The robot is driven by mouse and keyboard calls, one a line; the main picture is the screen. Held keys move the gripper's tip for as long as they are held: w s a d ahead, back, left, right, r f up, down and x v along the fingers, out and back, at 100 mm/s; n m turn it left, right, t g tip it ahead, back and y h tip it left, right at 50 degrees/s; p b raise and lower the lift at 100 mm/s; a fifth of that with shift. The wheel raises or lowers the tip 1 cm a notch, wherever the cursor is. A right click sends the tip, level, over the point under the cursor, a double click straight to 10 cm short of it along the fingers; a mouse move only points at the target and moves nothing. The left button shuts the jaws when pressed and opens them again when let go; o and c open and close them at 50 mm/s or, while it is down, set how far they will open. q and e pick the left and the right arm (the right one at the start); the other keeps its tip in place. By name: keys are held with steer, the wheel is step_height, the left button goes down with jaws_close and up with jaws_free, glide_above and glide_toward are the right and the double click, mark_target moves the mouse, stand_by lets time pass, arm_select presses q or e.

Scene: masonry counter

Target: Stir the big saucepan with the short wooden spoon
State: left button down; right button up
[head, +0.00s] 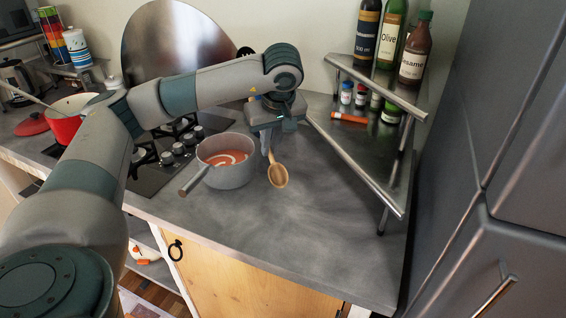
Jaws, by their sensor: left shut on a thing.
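A grey saucepan (233,177) with a handle toward the front left stands on the counter beside the hob. It holds red-orange soup with a pale swirl. My left gripper (269,133) is to the right of the saucepan, shut on the wooden spoon (278,176). The spoon hangs bowl down, just right of the saucepan and outside it. Its upper handle is hidden by the gripper. I cannot tell whether the spoon's bowl touches the counter. My right gripper is out of view.
A red pot (66,128) stands at the left, partly behind my arm. A metal corner shelf (375,82) at the right carries bottles (388,40), with small jars (346,93) and an orange tube (349,118) below. The counter (300,225) in front is clear.

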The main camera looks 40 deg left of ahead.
arm_select(q)
steer(key=w+a+r+m+t+y, duration=0.1)
steer(key=a+r+m+t, duration=0.1)
steer(key=a, duration=0.7)
steer(key=a+r+m+t+y, duration=0.1)
steer(key=a+r, duration=0.4)
steer(key=a, duration=0.5)
steer(key=shift+w+a+r+m+t, duration=0.2)
steer(key=shift+w+r+m+t, duration=0.3)
steer(key=shift+t, duration=0.6)
steer(key=shift+f, duration=0.35)
